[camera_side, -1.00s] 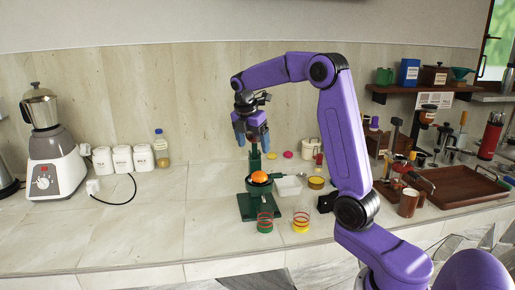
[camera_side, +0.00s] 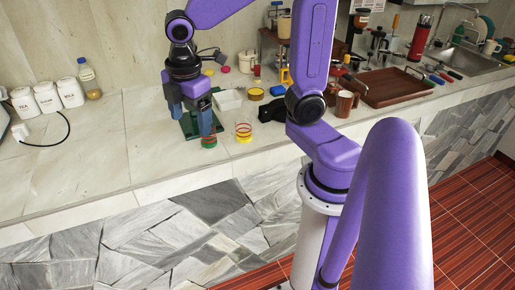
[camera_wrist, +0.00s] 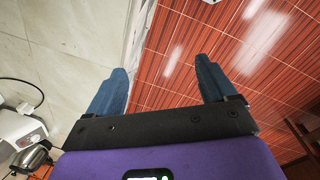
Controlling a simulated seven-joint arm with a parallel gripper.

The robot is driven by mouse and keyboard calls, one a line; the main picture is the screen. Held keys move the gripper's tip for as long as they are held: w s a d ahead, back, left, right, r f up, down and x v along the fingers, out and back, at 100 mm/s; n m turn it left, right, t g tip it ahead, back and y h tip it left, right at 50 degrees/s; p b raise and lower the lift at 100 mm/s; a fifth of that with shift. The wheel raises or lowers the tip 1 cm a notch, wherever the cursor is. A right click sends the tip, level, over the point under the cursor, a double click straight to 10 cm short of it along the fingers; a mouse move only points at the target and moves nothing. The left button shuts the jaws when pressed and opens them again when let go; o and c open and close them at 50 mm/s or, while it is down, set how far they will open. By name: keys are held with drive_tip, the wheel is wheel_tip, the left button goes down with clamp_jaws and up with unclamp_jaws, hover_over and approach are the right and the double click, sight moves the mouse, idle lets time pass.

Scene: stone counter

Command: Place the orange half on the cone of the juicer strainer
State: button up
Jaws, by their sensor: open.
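My gripper (camera_side: 192,127) is open and points down in the side view, in front of the juicer. The wrist view also shows its two blue fingers (camera_wrist: 162,66) apart with nothing between them. The juicer's dark green base (camera_side: 187,127) shows in part behind the fingers on the counter. The orange half, the strainer and its cone cannot be made out in the current side view; my gripper covers that area. None of them shows in the wrist view, which looks onto the counter and the red floor.
A green ringed glass (camera_side: 209,142) and a yellow-red ringed glass (camera_side: 244,132) stand near the juicer. A white box (camera_side: 228,100) and a yellow tin (camera_side: 256,93) are behind. A brown mug (camera_side: 346,104) and wooden tray (camera_side: 389,88) are right.

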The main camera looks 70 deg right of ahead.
drive_tip(key=s+f+m, duration=0.1)
drive_tip(key=s+f, duration=0.1)
drive_tip(key=s, duration=0.6)
drive_tip(key=s+a+f+m+y, duration=0.1)
drive_tip(key=s+f, duration=0.1)
drive_tip(key=s, duration=0.6)
drive_tip(key=shift+s+g, duration=0.25)
drive_tip(key=shift+g, duration=0.15)
